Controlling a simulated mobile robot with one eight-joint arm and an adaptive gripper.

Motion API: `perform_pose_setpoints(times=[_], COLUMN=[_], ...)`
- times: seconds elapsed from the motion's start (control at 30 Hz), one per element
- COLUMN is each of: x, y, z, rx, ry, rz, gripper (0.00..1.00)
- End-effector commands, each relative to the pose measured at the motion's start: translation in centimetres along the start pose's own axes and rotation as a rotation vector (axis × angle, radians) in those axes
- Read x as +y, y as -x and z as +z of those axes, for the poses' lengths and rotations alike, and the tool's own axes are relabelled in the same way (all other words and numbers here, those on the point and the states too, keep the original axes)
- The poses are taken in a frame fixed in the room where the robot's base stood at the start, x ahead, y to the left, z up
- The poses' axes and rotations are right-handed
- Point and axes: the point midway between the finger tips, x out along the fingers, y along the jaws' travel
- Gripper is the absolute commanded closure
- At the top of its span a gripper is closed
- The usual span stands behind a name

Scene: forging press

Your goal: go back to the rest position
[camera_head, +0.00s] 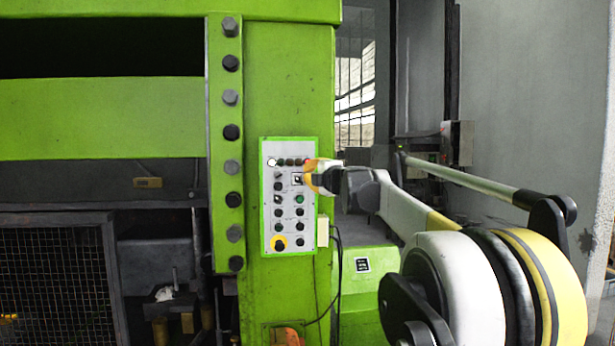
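My gripper (314,178) is at the end of my white and yellow arm, which reaches in from the lower right. It is in front of the upper right part of a control panel (270,215) on the green press. The gripper is small in the view and partly hidden by my own wrist, so I cannot tell whether its fingers are open or shut, or whether it touches the panel.
The green press (290,80) fills the left and middle, with a bolted column (225,150) and a mesh guard (55,270) at lower left. A cable (338,275) hangs right of the panel. A grey wall (540,90) stands at right, with a small box (458,143).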

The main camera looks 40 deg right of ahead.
Motion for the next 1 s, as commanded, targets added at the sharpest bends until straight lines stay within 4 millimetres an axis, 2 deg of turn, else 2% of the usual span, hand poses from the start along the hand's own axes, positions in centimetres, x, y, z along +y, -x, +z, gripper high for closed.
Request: perform_pose_setpoints(times=[0.2,0.77,0.87,0.97,1.0], x=[-0.1,-0.4,-2.0,-5.1,-6.8], y=[1.3,1.5,2.4,4.1,5.1], z=[-0.3,-0.6,-1.7,-3.5,-4.2], rx=[0.0,-0.006,-0.031,-0.078,-0.103], ry=[0.0,-0.013,-0.065,-0.168,-0.221], rz=[0.0,0.005,0.021,0.043,0.049], gripper=[1.0,1.0,1.0,1.0,1.0])
